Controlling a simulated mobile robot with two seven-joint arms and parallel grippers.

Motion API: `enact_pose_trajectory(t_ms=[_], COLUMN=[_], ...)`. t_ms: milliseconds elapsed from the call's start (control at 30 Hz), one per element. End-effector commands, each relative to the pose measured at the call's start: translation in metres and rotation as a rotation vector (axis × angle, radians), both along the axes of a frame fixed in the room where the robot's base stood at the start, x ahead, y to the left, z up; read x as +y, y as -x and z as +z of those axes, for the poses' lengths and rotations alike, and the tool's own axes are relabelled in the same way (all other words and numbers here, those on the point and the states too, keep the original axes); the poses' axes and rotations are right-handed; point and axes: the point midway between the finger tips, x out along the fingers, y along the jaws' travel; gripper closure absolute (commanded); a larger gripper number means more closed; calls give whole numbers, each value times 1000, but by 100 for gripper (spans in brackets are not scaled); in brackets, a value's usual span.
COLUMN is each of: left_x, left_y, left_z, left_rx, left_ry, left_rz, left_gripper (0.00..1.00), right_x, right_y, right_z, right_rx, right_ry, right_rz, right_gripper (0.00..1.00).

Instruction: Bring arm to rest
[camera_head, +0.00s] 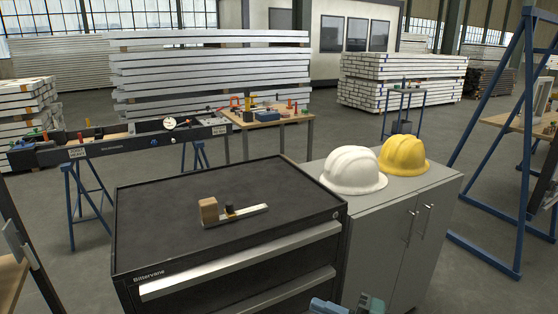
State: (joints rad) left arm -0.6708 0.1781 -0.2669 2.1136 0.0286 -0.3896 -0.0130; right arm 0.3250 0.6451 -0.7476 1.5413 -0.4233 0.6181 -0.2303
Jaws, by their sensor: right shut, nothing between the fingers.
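My right gripper (330,305) shows only as a small blue part at the bottom edge, in front of the drawer cabinet, with a grey-green part beside it. It is shut and empty, and most of it and its arm are cut off by the frame. It is apart from the things on the cabinet tops. My left gripper is not in view.
The black drawer cabinet (150,215) carries a wooden block tool with a metal strip (245,214). A white helmet (352,172) and a yellow helmet (404,156) sit on the grey cabinet (440,182). A blue frame (482,250) stands right.

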Motion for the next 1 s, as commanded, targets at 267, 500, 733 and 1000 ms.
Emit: enact_pose_trajectory(t_ms=[267, 500, 733, 1000], left_x=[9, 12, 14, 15], left_y=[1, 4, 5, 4], left_z=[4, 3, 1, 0], left_rx=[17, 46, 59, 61], left_ry=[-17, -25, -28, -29], left_rz=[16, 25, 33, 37], left_gripper=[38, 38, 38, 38], right_x=[13, -22, -50, -54], right_y=[34, 101, 167, 180], right_z=[-25, -81, -118, -124], right_rx=[438, 1006, 1342, 1400], right_ry=[-302, -564, -669, -682], right_rz=[-312, -712, -952, -995], right_gripper=[100, 100, 100, 100])
